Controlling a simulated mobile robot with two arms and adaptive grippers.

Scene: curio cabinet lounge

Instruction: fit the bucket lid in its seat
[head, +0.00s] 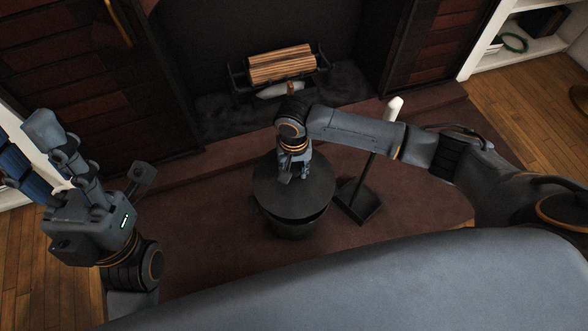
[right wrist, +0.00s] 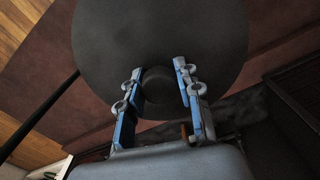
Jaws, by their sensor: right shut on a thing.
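The dark round bucket lid (head: 318,188) is over the dark bucket (head: 290,229), covering most of its mouth. A dark gap shows between lid and bucket at the front right; I cannot tell whether they touch elsewhere. My right gripper (head: 293,176) reaches down from above and is shut on the lid's knob. In the right wrist view the fingers (right wrist: 160,90) stand either side of the round knob (right wrist: 157,80), with the lid's flat disc (right wrist: 160,35) beyond. My left gripper (head: 65,150) is raised at the left, far from the bucket; its finger opening is unclear.
A black stand (head: 359,202) with a white-tipped upright is close to the bucket's right. A log rack (head: 281,67) sits in the fireplace behind. A large grey surface (head: 370,285) fills the front. The reddish hearth (head: 220,225) is clear left of the bucket.

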